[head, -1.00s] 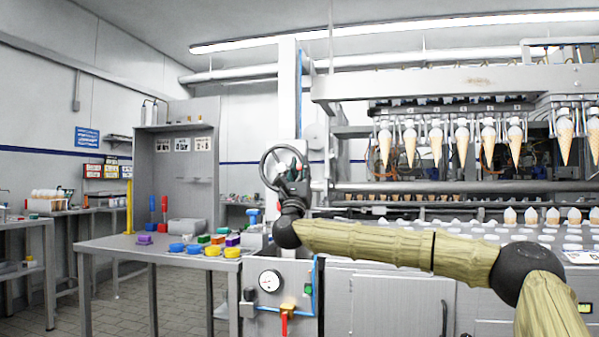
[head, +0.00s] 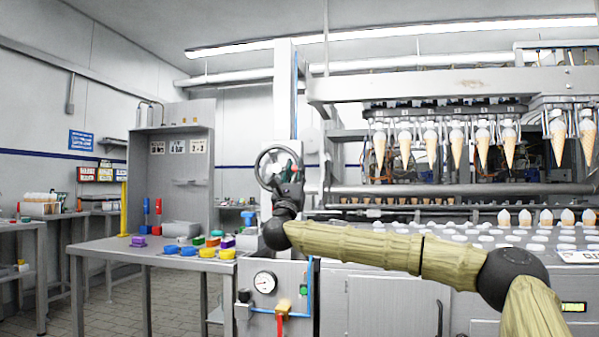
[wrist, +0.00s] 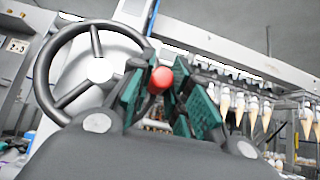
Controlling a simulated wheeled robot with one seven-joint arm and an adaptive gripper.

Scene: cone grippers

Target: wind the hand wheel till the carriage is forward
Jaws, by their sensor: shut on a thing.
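The hand wheel (head: 262,168) is a dark ring with spokes on the grey machine post at the middle of the head view. In the wrist view the hand wheel (wrist: 40,75) fills the upper left, with a pale hub and dark spokes. My gripper (head: 290,176) is at the wheel's right side. In the wrist view my gripper (wrist: 163,90), with green pads, is closed around the wheel's red-ended handle (wrist: 161,78). A row of cones (head: 457,148) hangs under the machine's overhead bar; I cannot tell which part is the carriage.
A grey table (head: 110,248) at left holds several coloured blocks and pucks. A pressure gauge (head: 265,282) and a red-handled valve (head: 282,308) sit on the panel below the wheel.

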